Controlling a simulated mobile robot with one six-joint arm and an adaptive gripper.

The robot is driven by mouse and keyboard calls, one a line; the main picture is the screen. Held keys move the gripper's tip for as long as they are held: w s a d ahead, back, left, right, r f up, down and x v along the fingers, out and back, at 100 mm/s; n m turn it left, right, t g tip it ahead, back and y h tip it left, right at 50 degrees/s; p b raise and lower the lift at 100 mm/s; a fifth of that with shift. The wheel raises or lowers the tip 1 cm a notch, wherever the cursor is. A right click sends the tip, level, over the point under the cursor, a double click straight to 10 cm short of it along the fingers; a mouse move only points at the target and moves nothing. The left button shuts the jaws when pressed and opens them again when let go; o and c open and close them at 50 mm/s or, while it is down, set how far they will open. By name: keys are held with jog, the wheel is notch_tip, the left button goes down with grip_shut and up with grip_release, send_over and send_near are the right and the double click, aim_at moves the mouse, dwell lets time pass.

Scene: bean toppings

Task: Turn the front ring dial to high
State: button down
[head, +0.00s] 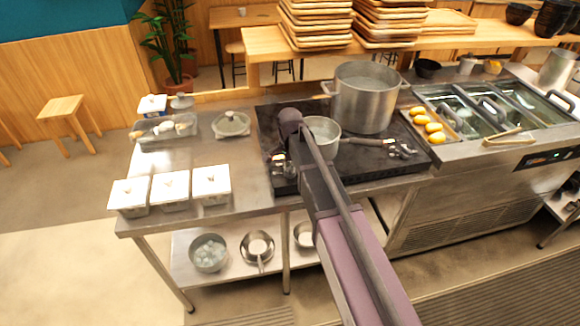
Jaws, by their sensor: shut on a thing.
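The black stove (375,165) stands on the steel counter. Small metal dials show at its front left (283,168) and front right (402,150). I cannot read their settings or tell for sure which is the front ring dial. My arm reaches in from the lower right over the stove's front left part, close beside the left dials, and covers part of that edge. A small saucepan (323,129) and a large steel pot (366,98) stand on the stove.
Three white-lidded containers (170,187) stand at the counter's front left. A lidded dish (230,124) and a tray of small items (165,132) lie behind. Yellow food on a tray (433,127) and tongs (508,138) are right of the stove. Pans sit on the lower shelf (230,270).

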jog(key=shift+s+m, duration=0.15)
jog(key=shift+m, duration=0.75)
jog(key=c, duration=0.6)
grip_release()
jog(key=shift+n, duration=0.4)
